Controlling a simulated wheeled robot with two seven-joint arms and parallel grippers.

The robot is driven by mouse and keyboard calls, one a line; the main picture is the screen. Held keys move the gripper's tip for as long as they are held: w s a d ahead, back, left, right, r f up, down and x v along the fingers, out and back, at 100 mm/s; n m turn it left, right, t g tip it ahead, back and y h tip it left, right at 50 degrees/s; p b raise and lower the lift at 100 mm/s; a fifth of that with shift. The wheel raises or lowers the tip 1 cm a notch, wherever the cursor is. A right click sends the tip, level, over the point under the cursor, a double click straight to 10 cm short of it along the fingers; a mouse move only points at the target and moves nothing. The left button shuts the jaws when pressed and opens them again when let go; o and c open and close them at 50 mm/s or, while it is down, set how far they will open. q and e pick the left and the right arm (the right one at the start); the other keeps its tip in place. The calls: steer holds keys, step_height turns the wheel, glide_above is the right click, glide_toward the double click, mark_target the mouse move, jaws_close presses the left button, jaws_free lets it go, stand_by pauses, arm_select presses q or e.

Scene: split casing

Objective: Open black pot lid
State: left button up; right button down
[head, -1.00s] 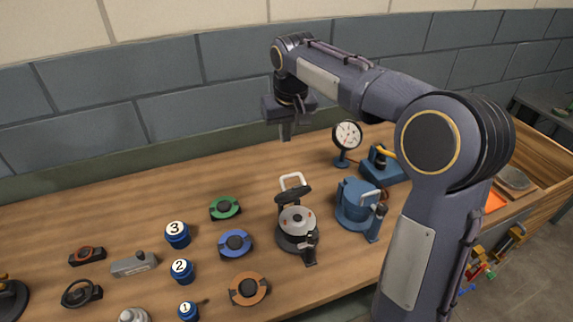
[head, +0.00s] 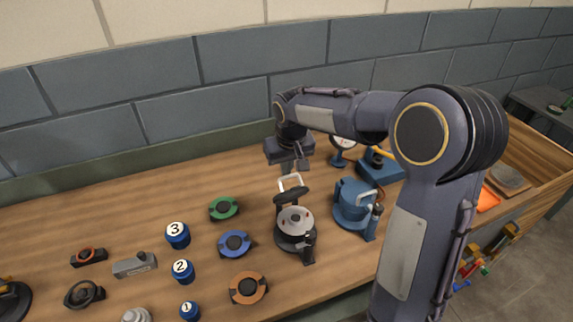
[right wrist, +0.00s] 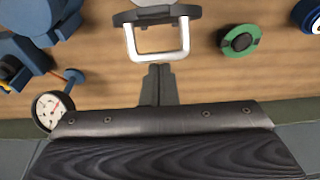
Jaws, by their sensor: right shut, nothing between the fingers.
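The black pot (head: 292,243) stands on the bench, its pale round inside uncovered and facing up. Its dark lid (head: 291,194) appears swung up at the back edge, with a white U-shaped handle (head: 290,182) pointing to the wall. The handle also shows in the right wrist view (right wrist: 130,42), with part of the lid (right wrist: 152,15) cut off by the top edge. My right gripper (head: 296,168) is shut and empty, pointing down just behind the handle; in the wrist view its fingertips (right wrist: 158,70) appear close to the handle bar, contact unclear. My left gripper is not in view.
A blue pot (head: 352,203) stands right of the black one. A dial gauge (head: 342,143) and a blue device (head: 380,168) stand behind it. Green (head: 223,208), blue (head: 235,243) and orange (head: 248,288) round parts lie to the left, with numbered blue knobs (head: 178,235) beyond.

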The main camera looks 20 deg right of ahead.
steer(key=shift+s+f+b, duration=0.1)
steer(key=shift+s+b, duration=0.45)
steer(key=shift+s, duration=0.6)
steer(key=v, duration=0.8)
steer(key=shift+a, duration=0.1)
